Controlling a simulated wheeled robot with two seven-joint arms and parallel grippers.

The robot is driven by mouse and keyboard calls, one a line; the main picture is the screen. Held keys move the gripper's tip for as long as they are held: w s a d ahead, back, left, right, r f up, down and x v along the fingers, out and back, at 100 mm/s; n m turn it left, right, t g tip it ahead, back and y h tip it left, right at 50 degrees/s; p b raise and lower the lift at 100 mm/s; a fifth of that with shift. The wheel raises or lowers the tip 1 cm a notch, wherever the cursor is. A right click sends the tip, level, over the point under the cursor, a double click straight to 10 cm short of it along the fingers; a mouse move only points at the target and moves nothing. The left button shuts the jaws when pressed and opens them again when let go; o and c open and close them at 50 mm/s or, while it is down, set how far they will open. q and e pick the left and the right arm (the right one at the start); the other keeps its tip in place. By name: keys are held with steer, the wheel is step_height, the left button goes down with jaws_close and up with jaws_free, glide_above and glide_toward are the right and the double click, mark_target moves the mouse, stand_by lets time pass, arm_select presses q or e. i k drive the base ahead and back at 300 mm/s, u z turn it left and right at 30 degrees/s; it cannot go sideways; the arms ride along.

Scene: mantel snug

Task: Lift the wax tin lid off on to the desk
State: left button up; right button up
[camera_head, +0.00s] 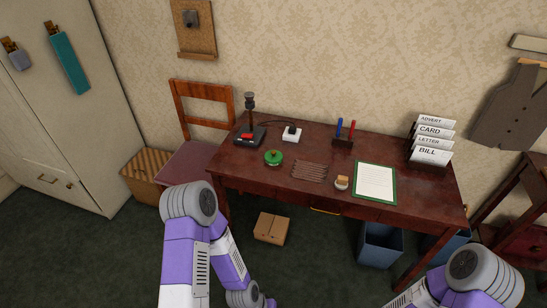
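A round green tin (273,158) with a small knob on top, which looks like the wax tin with its lid on, sits on the left part of the dark red-brown desk (240,169), near the front edge. A small pale jar with a tan top (342,183) stands near the desk's front edge, left of a green-bordered sheet. My arms show at the bottom of the head view, in front of the desk and apart from the tin. Neither gripper shows in the frame.
The desk also holds a black stand with a red part (249,133), a white box (292,135), a pen holder (343,142), brown sticks (309,171), a sheet (375,182) and a letter rack (429,148). A chair (201,105) stands left. A carton (271,228) and blue bin (380,245) are on the floor.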

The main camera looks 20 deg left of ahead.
mark_target(272, 156)
steer(key=u, duration=1.85)
steer(key=i, duration=2.1)
steer(key=z, duration=2.75)
